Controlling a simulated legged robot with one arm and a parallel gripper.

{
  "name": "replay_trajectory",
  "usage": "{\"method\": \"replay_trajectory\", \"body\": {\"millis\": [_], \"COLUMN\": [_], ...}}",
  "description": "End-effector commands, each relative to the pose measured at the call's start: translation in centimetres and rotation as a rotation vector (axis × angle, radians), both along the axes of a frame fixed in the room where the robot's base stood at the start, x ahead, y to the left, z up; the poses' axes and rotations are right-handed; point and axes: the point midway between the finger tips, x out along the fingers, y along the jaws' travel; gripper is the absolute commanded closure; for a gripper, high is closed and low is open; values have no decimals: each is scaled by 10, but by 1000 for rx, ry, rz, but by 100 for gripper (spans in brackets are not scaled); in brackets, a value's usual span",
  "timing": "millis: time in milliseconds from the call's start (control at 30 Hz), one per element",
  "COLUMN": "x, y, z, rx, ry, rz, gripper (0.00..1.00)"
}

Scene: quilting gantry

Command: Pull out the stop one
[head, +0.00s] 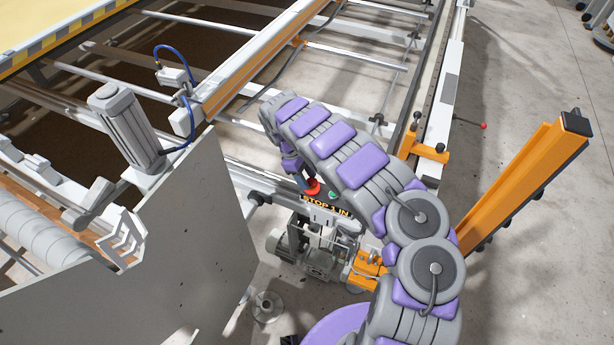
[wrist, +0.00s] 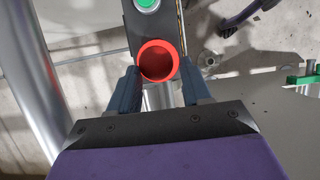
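The stop one is a red round button (head: 312,187) on a dark panel (head: 290,198) lettered "STOP 1 IN" in the head view. In the wrist view the red button (wrist: 158,61) lies between the tips of my gripper's two blue-grey fingers (wrist: 158,84). The fingers stand apart, one on each side of it, and I cannot tell whether they touch it. In the head view my gripper (head: 305,182) reaches down onto the button and is mostly hidden by my arm. A green button (wrist: 147,4) sits beside the red one on the same panel.
A grey metal plate (head: 190,235) stands left of the panel. An orange post (head: 525,180) rises at the right. A motor unit (head: 315,255) sits below the panel. A shiny metal tube (wrist: 42,80) runs along the left in the wrist view.

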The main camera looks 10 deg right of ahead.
Motion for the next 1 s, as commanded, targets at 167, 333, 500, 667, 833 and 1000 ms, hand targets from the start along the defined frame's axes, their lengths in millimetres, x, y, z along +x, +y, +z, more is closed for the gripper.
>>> {"method": "replay_trajectory", "body": {"millis": [167,333,500,667,833,1000], "x": [-1,-1,-1,-2,-2,-1], "y": [-4,-5,-5,-5,-5,-5], "z": [0,0,0,5,18,20], "rx": [3,2,-1,-1,-1,0], "ry": [1,2,4,5,3,0], "rz": [-2,-3,-4,-5,-4,-4], "gripper": [69,86,97,98,98,98]}}
